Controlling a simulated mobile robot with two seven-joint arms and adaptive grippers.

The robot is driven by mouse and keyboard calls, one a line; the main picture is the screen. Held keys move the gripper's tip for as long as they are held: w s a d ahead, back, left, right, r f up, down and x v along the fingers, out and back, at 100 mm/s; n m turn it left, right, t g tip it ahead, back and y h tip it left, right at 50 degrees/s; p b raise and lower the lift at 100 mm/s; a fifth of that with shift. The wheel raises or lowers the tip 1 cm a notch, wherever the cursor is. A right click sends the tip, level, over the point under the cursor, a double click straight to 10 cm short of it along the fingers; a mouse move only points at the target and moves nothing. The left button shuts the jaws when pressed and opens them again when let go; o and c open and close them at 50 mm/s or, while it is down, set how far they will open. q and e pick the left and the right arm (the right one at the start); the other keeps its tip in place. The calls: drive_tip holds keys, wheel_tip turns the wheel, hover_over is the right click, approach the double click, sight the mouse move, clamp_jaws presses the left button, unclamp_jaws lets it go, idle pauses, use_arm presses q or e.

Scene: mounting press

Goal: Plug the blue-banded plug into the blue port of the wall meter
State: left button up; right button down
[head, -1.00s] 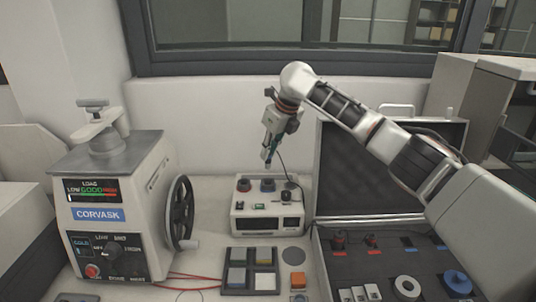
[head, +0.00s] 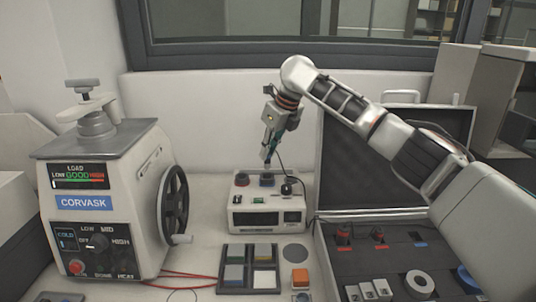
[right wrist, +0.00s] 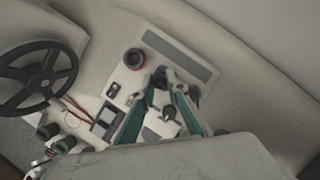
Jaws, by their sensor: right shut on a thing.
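My right gripper (head: 268,157) is shut on the blue-banded plug, pointing down just above the meter's top. The plug is small and mostly hidden by the fingers; its dark tip shows between the fingertips in the right wrist view (right wrist: 163,77). The blue port (head: 267,180) is the middle one on top of the white meter (head: 266,213), directly below the plug. I cannot tell whether plug and port touch. A dark cable hangs from the gripper to the right. My left gripper is not in view.
A red port (head: 242,179) and a black one (head: 288,188) flank the blue port. A mounting press (head: 100,205) with a handwheel stands left. An open case (head: 395,180) stands right with plugs and parts. A tray of square blocks (head: 235,288) lies in front.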

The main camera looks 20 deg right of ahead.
sight(268, 167)
idle(0.3)
drive_tip(key=shift+f+p, duration=0.25)
drive_tip(key=shift+p, duration=0.15)
drive_tip(key=shift+f, duration=0.5)
idle(0.5)
drive_tip(key=shift+f+p, duration=0.35)
drive_tip(key=shift+f, duration=0.8)
drive_tip(key=shift+f, duration=0.35)
drive_tip(key=shift+f, duration=0.25)
idle(0.5)
